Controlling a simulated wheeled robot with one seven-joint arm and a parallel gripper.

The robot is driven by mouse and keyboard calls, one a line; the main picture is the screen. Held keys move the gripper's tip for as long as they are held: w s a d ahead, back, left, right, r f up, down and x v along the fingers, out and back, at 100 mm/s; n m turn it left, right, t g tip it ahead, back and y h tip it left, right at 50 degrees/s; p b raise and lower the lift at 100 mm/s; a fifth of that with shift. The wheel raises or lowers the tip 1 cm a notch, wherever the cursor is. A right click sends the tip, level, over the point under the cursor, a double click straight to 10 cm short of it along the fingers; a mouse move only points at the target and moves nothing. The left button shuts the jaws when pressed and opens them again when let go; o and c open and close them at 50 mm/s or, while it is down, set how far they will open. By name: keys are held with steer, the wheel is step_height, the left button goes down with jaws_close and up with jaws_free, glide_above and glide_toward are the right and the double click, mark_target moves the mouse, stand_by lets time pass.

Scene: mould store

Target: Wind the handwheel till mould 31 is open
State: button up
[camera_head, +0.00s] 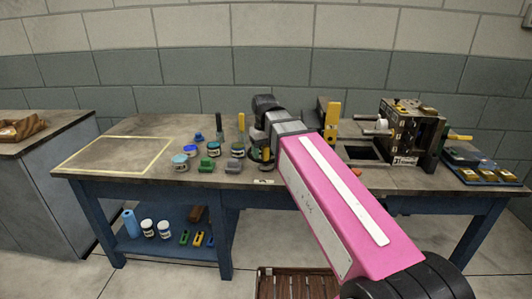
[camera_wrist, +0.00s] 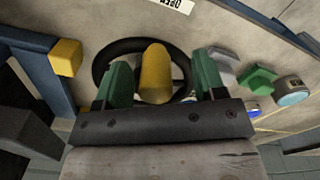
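The handwheel (camera_wrist: 102,66) is a black ring in the wrist view, at the front edge of the bench, with a yellow handle (camera_wrist: 155,75). My gripper (camera_wrist: 162,78) is open, its green fingers on either side of the handle. A gap shows on the right of the handle; contact on the left is unclear. An upside-down label reading OPEN (camera_wrist: 172,4) lies beyond the wheel. In the head view my arm hides most of the wheel. Mould 31 (camera_head: 408,135) is a dark metal block marked 31 on the bench's right part; how far it is open is unclear.
A yellow post (camera_head: 332,116) stands to the right. A blue tray (camera_head: 460,158) lies at the far right. The taped rectangle (camera_head: 115,155) at left is empty.

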steer(key=shift+r, duration=4.55)
